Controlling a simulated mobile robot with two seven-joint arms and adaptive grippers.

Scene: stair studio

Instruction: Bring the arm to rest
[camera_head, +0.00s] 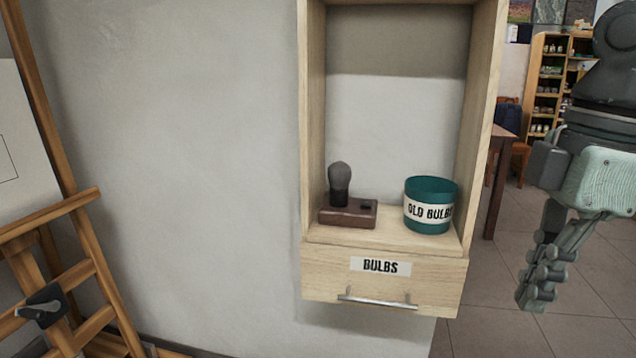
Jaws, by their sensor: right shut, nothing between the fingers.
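My right gripper (541,266) hangs at the right side of the head view, fingers pointing down and shut with nothing in them. It is to the right of the wooden wall cabinet (484,130) and apart from it. My left gripper does not show.
The cabinet holds a teal tin (430,190) labelled "OLD BULBS" and a grey bulb (340,178) upright on a brown base (347,214). Its "BULBS" drawer (330,272) looks closed. A wooden easel (95,262) stands at left. A table (499,180) and shelf (545,85) stand behind at right.

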